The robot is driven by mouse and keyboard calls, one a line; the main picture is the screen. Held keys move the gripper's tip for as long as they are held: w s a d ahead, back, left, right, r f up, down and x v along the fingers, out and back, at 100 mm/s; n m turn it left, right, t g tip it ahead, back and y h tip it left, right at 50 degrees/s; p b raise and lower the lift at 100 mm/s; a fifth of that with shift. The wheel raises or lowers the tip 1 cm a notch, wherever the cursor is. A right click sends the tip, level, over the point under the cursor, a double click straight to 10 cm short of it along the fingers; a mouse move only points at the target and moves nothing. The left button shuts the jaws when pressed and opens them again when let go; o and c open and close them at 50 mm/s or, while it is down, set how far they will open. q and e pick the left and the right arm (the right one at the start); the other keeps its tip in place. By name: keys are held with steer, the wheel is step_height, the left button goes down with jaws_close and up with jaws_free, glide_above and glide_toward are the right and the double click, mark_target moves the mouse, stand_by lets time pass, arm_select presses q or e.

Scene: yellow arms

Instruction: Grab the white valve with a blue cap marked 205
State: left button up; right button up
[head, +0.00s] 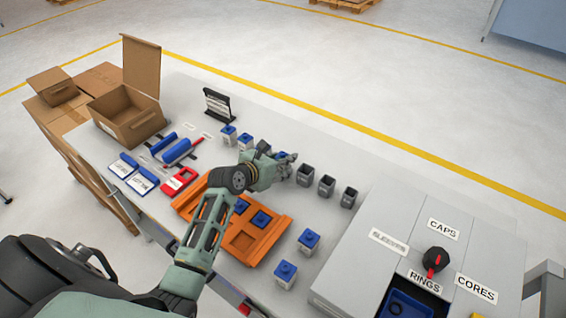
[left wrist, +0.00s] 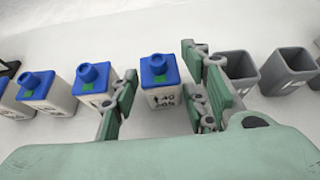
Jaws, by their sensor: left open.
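In the left wrist view, a white valve with a blue cap (left wrist: 160,82) stands upright between the two fingers of my left gripper (left wrist: 167,104). Its front carries dark print that looks like 205 on the lower line. The fingers are open on either side of it, with a visible gap to the valve. In the head view my left gripper (head: 287,168) is at the far row on the table and mostly hides this valve. My right gripper is not in view.
Grey open cups (head: 305,175) stand right of the gripper, one close to the right finger. An orange tray (head: 278,232) lies under my forearm. More blue-capped valves (head: 285,273) stand nearer. A grey cabinet (head: 390,262) is at right, an open cardboard box (head: 125,115) at left.

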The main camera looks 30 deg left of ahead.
arm_select(q)
steer(key=shift+c, duration=0.5)
steer(key=c, duration=0.9)
